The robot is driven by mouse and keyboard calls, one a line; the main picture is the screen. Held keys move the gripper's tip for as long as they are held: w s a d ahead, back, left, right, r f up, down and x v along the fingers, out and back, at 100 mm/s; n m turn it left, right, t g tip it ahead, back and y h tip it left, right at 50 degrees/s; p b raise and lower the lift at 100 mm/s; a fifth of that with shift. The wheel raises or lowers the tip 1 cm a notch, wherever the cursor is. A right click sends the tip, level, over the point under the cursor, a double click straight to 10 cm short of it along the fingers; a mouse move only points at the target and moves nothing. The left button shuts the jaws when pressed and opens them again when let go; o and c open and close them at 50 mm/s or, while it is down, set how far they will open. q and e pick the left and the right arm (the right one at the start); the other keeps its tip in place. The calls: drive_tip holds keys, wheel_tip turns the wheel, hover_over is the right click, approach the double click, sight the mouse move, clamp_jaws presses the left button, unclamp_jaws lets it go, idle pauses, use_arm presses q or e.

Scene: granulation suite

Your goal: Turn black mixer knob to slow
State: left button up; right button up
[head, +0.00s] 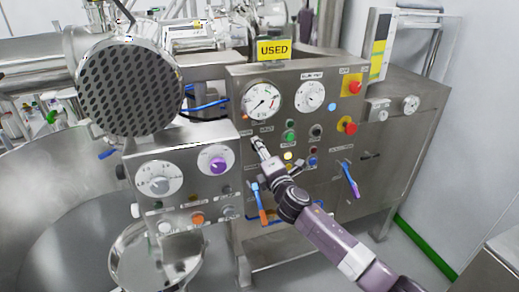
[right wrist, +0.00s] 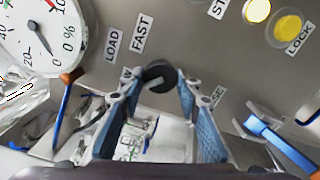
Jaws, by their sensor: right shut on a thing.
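The black mixer knob (right wrist: 158,73) is a small round dial on the steel control panel (head: 238,112). In the right wrist view it sits between the fingertips of my right gripper (right wrist: 156,82), which is shut on it. A light pointer mark shows on its lower part. The label FAST (right wrist: 142,33) is above and left of it, with LOAD (right wrist: 112,44) farther left. Other labels beside the knob are partly hidden by the fingers. In the head view my right gripper (head: 262,151) touches the panel and hides the knob. My left gripper is not in view.
A white gauge (head: 262,101) sits just above the gripper. Red knobs (head: 350,127) and a green button (head: 290,136) are to the right. Blue-and-orange handles (head: 258,200) hang low on the panel. A perforated steel drum (head: 130,88) is at left.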

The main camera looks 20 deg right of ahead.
idle(0.3)
drive_tip(key=o, duration=1.2)
drive_tip(key=shift+c, duration=0.2)
drive_tip(key=s, duration=1.2)
drive_tip(key=shift+d, duration=0.2)
drive_tip(key=shift+f, duration=0.1)
